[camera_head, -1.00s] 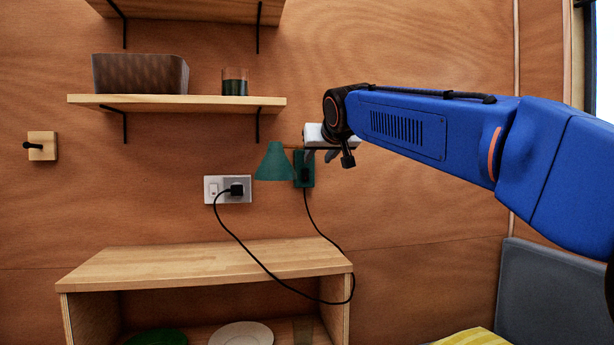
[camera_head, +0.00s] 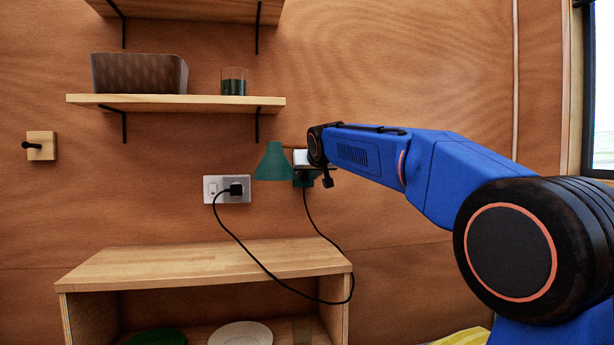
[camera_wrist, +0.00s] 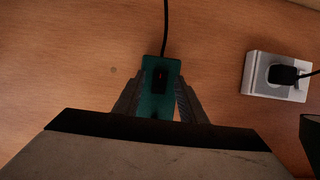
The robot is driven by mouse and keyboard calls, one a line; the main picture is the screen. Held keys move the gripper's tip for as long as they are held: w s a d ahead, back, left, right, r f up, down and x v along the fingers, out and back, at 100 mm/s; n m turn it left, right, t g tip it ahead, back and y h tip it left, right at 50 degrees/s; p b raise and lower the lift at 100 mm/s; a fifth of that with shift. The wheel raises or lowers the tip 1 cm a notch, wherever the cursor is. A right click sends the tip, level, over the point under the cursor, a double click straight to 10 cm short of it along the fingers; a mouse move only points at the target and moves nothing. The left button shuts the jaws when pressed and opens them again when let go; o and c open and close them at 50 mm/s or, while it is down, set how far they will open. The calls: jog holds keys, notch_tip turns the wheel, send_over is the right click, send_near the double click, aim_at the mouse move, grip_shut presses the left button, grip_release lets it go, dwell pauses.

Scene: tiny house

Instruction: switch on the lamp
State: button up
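The lamp has a green shade (camera_head: 273,163) on a wall mount. Its green base plate (camera_head: 303,179) is partly hidden behind my arm and gripper in the head view. In the wrist view the base plate (camera_wrist: 159,100) shows a black rocker switch (camera_wrist: 160,79) with a small red mark, and a black cord leaves its end. My gripper (camera_wrist: 159,85) is open, with one finger on each side of the plate in that view. I cannot tell whether the fingers touch the plate or the wall.
A white wall socket (camera_head: 227,189) with a black plug sits left of the lamp; its cord loops down past a wooden cabinet (camera_head: 205,262). A shelf (camera_head: 180,101) with a brown basket (camera_head: 139,74) and a glass (camera_head: 234,82) is above left. The wall lies close behind the lamp.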

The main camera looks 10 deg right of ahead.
jog(key=shift+w+f, duration=0.1)
jog(key=shift+w, duration=0.1)
grip_shut()
